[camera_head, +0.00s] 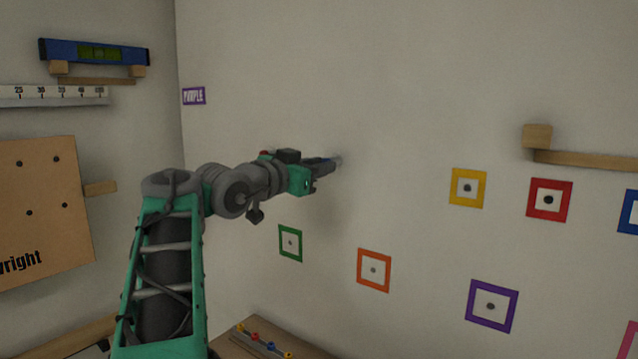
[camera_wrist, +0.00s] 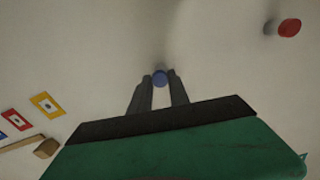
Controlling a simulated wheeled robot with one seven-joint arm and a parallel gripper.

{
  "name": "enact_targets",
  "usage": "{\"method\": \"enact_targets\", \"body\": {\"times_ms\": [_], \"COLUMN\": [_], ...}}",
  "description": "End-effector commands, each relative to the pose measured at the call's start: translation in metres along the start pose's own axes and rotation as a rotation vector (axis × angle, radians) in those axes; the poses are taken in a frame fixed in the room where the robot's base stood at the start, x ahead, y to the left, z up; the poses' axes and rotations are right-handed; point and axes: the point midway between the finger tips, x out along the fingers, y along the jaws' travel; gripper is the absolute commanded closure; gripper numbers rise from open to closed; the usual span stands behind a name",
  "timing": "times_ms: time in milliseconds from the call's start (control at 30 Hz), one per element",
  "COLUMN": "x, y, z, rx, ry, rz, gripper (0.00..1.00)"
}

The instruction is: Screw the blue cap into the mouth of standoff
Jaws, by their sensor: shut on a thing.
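My gripper (camera_head: 322,165) is stretched out towards the wall in the head view. In the wrist view, its two fingertips (camera_wrist: 160,83) are shut on the blue cap (camera_wrist: 160,76). The cap sits between the tips with its round blue face towards the wrist camera. A small pale grey piece (camera_head: 338,160) shows just beyond the fingertips in the head view; it may be the standoff. The cap hides what lies straight behind it in the wrist view, so I cannot tell whether it touches a standoff mouth.
A red round cap (camera_wrist: 289,27) on a grey stub stands out from the wall. Coloured square frames, such as yellow (camera_head: 468,188) and orange (camera_head: 374,270), are on the wall. A wooden ledge (camera_head: 585,160) juts out at right. A bench (camera_head: 235,347) below holds several coloured caps.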

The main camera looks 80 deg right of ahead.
Motion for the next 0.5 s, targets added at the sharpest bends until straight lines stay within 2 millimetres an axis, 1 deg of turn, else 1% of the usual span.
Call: {"method": "enact_targets", "body": {"times_ms": [33,100,200,367,433,500], "x": [0.0,0.0,0.0,0.0,0.001,0.001], "y": [0.001,0.001,0.0,0.0,0.001,0.001], "z": [0.007,0.003,0.0,0.002,0.009,0.01], "rx": [0.069,0.122,0.127,0.145,0.244,0.401], "ry": [0.003,0.001,-0.001,0.0,0.0,0.002], "rz": [-0.001,-0.001,0.0,0.0,0.0,-0.001], "gripper": [1.0,1.0,1.0,1.0,1.0,1.0]}}
